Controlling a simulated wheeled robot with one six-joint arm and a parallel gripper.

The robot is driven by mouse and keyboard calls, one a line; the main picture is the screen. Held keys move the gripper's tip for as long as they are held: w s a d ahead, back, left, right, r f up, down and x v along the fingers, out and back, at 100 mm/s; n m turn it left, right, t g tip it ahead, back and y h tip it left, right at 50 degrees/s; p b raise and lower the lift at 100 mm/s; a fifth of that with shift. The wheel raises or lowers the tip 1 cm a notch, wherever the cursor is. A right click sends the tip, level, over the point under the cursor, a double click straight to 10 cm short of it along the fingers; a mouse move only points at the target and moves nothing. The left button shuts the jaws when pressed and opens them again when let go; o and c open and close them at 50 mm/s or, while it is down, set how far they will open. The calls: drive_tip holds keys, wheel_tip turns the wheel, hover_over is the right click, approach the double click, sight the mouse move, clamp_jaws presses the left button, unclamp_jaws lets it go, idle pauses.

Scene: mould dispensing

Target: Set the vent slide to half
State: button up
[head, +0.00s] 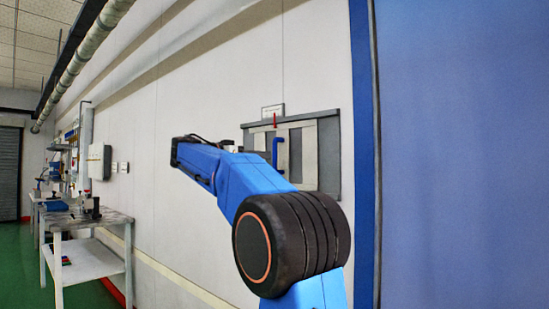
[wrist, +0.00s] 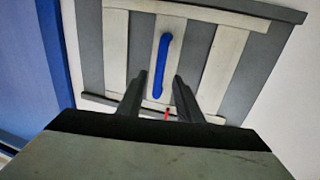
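The vent (head: 329,155) is a grey framed panel with pale upright slats on the wall, and it fills much of the wrist view (wrist: 196,58). Its blue bar handle (head: 278,152) stands on a pale slat and also shows in the wrist view (wrist: 161,62). A red pointer (head: 275,119) sits at the frame's top edge, below the handle in the wrist view (wrist: 166,113). In the wrist view my gripper (wrist: 156,76) is open, a finger on each side of the handle with gaps showing. Whether the handle is in depth between the fingertips is unclear. My arm hides the vent's lower left.
A small label plate (head: 272,111) is above the vent. A blue post (head: 363,150) and large blue surface (head: 465,150) stand to the right. A workbench (head: 88,220) and wall box (head: 99,161) are at the left. The wall around the vent is mostly bare.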

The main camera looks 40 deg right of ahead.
sight(275, 167)
drive_tip(key=shift+s+d, duration=0.2)
drive_tip(key=shift+d, duration=1.6)
drive_tip(key=shift+s+d, duration=0.2)
drive_tip(key=shift+d, duration=1.55)
clamp_jaws()
